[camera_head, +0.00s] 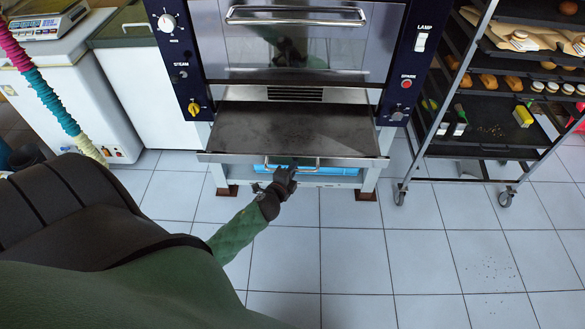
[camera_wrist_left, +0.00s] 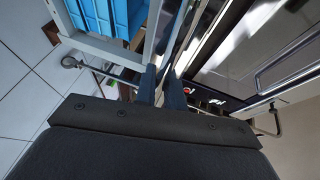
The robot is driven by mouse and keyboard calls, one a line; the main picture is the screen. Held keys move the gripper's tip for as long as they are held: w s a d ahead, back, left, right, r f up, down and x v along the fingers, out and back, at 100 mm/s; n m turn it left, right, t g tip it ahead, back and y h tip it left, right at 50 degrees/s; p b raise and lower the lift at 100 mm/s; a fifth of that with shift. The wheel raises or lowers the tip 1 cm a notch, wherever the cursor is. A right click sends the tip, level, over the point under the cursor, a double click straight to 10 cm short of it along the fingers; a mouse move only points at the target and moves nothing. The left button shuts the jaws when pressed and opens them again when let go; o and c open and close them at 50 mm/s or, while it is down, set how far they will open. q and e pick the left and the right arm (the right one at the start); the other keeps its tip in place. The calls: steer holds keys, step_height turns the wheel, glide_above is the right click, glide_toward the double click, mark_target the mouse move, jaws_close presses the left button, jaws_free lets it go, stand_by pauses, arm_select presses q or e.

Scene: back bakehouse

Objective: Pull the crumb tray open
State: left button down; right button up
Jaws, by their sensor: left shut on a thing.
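The crumb tray (camera_head: 300,128) is a wide dark, flat tray under the oven in the head view. It sticks out well in front of the oven body, with its bare top showing. Its pale front edge carries a thin metal bar handle (camera_head: 310,167). My left gripper (camera_head: 284,172) is at this handle, left of the tray's middle, and is shut on it. In the left wrist view the two dark fingers (camera_wrist_left: 162,78) meet around the bar, which runs out on both sides. The fingers hide the gripped part. My right gripper is not in view.
The oven door (camera_head: 305,45) with its own bar handle is above the tray. A blue crate (camera_head: 340,194) sits below, between the stand's legs. A wheeled rack (camera_head: 480,120) with baked goods stands at right; a white cabinet (camera_head: 75,95) stands at left.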

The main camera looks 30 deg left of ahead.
arm_select(q)
steer(key=c, duration=1.5)
jaws_free()
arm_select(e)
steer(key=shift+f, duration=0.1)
arm_select(q)
steer(key=shift+s, duration=0.1)
